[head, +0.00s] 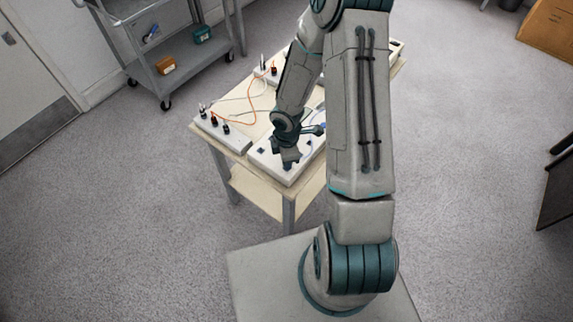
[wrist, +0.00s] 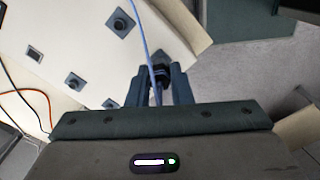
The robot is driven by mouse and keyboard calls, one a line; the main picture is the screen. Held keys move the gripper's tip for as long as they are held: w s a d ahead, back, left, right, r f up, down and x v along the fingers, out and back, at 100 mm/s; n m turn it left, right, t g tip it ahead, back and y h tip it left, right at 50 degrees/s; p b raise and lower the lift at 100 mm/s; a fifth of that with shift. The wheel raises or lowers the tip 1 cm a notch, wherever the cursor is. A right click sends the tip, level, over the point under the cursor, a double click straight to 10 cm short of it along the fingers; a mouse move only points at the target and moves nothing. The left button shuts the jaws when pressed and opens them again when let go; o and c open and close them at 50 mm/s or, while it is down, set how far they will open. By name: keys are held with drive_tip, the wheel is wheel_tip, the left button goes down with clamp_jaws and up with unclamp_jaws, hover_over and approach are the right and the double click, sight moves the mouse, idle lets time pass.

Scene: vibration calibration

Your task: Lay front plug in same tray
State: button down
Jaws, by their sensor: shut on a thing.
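My gripper (head: 288,163) is over the near end of the table in the head view. In the wrist view its fingers (wrist: 160,88) are shut on a black plug (wrist: 160,68). A thin blue cable (wrist: 143,30) runs up the picture from the plug. The fingers hide part of the plug. Beside it is a white panel (wrist: 60,22) with dark square sockets; black plugs (wrist: 123,22) stand in some of them. In the head view the white panel (head: 262,160) lies below my gripper. I cannot tell which thing is the tray.
A white strip (head: 238,140) with several black plugs lies along the table's left edge. Orange and grey cables (head: 252,98) cross the tabletop. A pale box (head: 396,47) is at the far end, partly behind my arm. A grey cart (head: 185,75) stands behind left.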

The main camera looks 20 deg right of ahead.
drive_tip(key=shift+r, duration=0.1)
drive_tip(key=shift+r+p, duration=1.55)
drive_tip(key=shift+r, duration=0.15)
